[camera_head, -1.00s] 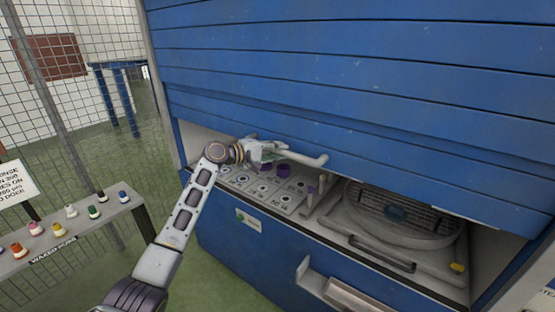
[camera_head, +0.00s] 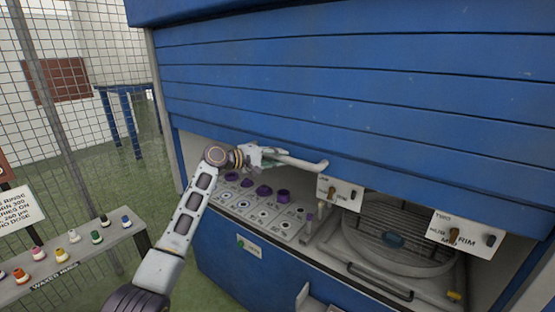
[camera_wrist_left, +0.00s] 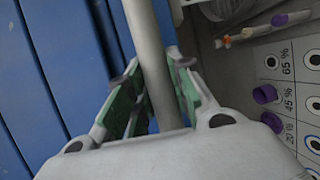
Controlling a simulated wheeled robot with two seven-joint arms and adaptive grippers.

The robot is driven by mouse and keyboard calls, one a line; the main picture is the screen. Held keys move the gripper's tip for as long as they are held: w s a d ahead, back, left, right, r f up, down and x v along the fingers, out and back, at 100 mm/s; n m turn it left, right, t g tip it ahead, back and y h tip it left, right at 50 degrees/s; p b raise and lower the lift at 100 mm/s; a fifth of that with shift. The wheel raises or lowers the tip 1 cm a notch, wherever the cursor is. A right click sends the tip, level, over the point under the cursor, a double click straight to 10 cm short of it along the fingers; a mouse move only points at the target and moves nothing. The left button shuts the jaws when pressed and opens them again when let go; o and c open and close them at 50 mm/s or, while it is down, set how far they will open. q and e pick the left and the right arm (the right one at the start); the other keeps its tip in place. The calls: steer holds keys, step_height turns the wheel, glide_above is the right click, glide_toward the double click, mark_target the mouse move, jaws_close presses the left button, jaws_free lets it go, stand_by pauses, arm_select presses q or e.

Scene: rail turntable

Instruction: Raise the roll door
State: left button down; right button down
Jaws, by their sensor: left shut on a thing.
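The blue slatted roll door (camera_head: 350,100) fills the upper part of the head view and is partly raised, with an opening below its lower edge. A pale grey bar handle (camera_head: 300,162) runs along its lower part. My left gripper (camera_head: 268,157) is shut on the handle near its left end. In the left wrist view the handle (camera_wrist_left: 155,70) passes between the green-padded fingers (camera_wrist_left: 150,100), with the blue door (camera_wrist_left: 60,70) on the left. My right gripper is not in view.
Inside the opening are a panel with purple-capped holes (camera_head: 262,205), a round turntable (camera_head: 395,235) and two hanging label plates (camera_head: 340,192) and (camera_head: 466,233). A shelf with several small bottles (camera_head: 75,255) stands at left before a wire fence (camera_head: 60,80).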

arm_select(q)
steer(key=c, duration=1.3)
jaws_free()
steer(key=shift+o, duration=0.2)
steer(key=v, duration=1.2)
steer(key=shift+r, duration=0.1)
